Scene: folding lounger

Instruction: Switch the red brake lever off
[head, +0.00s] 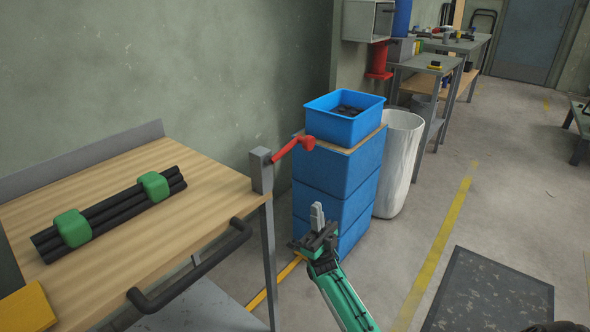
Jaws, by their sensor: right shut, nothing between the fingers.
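The red brake lever (290,149) is mounted on a grey post (261,171) at the corner of a wood-topped cart. It points up and to the right, away from the post, with a knob at its end. My right gripper (317,216) is shut and empty. In the picture it is below and to the right of the lever, in front of the blue bins, and apart from the lever. My left gripper is not in the head view.
The cart top (205,205) carries black rods (110,212) in green clamps. A black handle (195,275) runs along the cart's edge. Stacked blue bins (338,180) stand behind the lever, beside a white barrel (400,165). Open floor with a dark mat (490,295) lies to the right.

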